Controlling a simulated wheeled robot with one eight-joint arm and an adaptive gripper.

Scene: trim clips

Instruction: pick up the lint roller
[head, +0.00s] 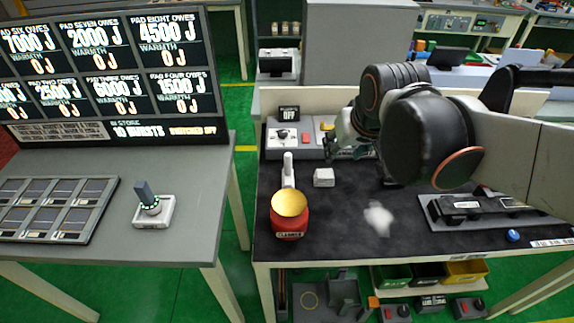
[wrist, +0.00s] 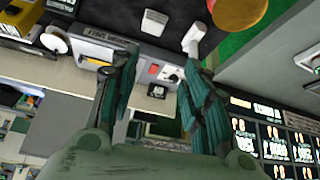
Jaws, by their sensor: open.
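A slim white upright piece (head: 288,168) stands behind a red pot with a gold top (head: 289,222) at the left of the dark bench; it looks like the lint roller's handle, but I cannot tell for sure. Its lower part is hidden by the pot. It also seems to show in the wrist view (wrist: 193,40), beyond the right fingertip. My gripper (head: 350,148) hangs over the back of the bench, right of the white piece, partly hidden by my arm. In the wrist view my gripper (wrist: 157,75) is open, with nothing between its fingers.
A control box (head: 284,136) with an OFF sign stands behind. A small white block (head: 324,177) and white fluff (head: 378,218) lie on the bench. A grey tray (head: 480,210) with a dark device is at right.

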